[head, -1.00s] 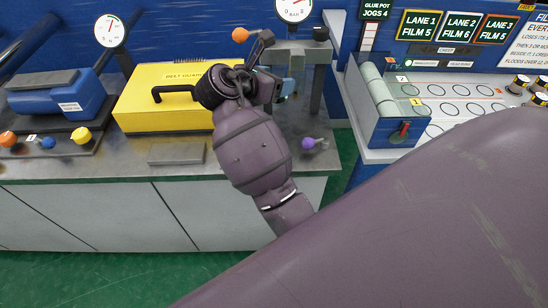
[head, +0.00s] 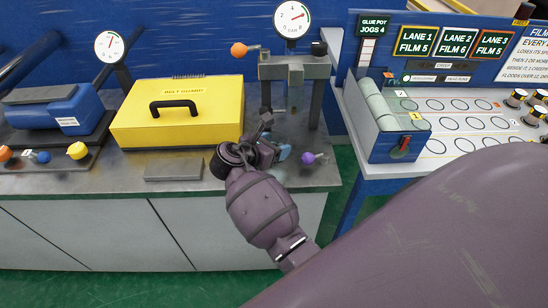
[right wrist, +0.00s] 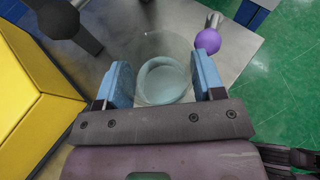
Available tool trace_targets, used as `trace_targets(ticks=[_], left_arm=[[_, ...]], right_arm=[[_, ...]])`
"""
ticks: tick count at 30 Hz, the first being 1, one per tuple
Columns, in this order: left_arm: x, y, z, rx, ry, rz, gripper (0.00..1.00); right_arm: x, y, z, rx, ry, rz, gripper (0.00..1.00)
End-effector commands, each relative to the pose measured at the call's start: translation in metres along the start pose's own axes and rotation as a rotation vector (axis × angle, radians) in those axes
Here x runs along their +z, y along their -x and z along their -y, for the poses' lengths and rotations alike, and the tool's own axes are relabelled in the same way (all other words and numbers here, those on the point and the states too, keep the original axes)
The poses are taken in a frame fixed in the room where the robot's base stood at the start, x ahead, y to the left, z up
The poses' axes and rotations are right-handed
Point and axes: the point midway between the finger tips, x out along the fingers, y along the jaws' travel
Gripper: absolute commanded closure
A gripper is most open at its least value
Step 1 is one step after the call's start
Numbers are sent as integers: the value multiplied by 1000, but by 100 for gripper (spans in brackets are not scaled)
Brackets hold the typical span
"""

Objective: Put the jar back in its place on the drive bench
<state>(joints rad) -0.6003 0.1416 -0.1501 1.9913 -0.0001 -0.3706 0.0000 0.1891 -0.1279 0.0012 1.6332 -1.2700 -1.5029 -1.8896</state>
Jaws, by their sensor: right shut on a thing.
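My right gripper (right wrist: 161,72) is shut on a clear glass jar (right wrist: 163,88), its blue pads on either side of the jar in the right wrist view. The grey drive bench top (right wrist: 240,45) shows through and around it. I cannot tell whether the jar touches the bench. In the head view my right gripper (head: 273,150) is low over the right part of the drive bench (head: 205,185), in front of the gauge stand; the jar is not clear there. My left gripper is not in view.
A yellow belt guard (head: 180,115) stands left of the gripper. A purple knob (head: 308,158) is close on its right, also in the wrist view (right wrist: 208,41). The gauge stand (head: 295,68) rises behind. A flat grey plate (head: 173,171) lies at the front.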

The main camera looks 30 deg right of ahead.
Motion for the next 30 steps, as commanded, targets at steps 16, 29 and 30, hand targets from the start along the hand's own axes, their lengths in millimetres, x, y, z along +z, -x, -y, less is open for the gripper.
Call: trace_targets(ticks=[16,29,30], left_arm=[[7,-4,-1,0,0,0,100],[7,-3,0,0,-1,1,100],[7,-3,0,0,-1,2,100]], right_arm=[[-42,-18,-1,0,-1,0,68],[-44,-18,-1,0,-1,0,21],[-44,-18,-1,0,-1,0,15]])
